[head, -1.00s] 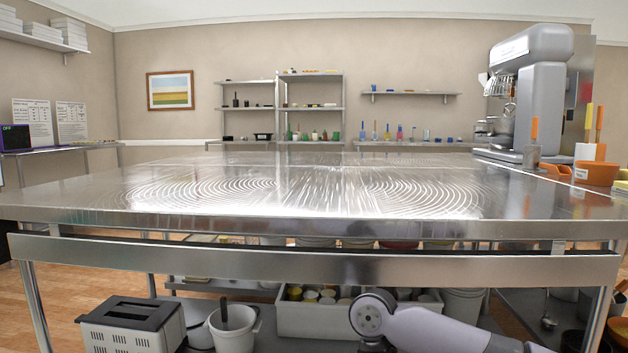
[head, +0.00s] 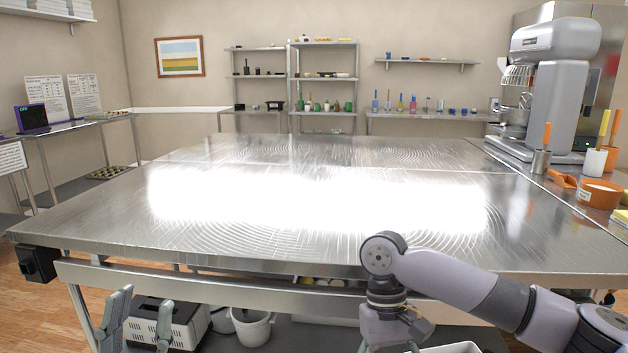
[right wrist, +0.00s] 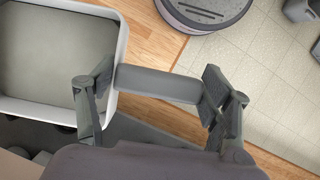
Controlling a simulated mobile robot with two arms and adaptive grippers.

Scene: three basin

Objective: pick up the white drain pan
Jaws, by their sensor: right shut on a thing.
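The white drain pan (right wrist: 121,50) is at the upper left of the right wrist view, with a white rim and a greyish inside that looks empty. A piece of its white edge (head: 450,348) shows at the bottom of the head view, beside my right arm. My left gripper (head: 139,318) is open and empty at the lower left of the head view, in front of the table.
A large steel table (head: 120,205) fills the middle, its near top bare with a bright glare. A mixer (head: 560,85) and an orange tub (head: 600,193) stand at its right. A white bucket (head: 252,327) and a toaster-like box (head: 180,320) are below.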

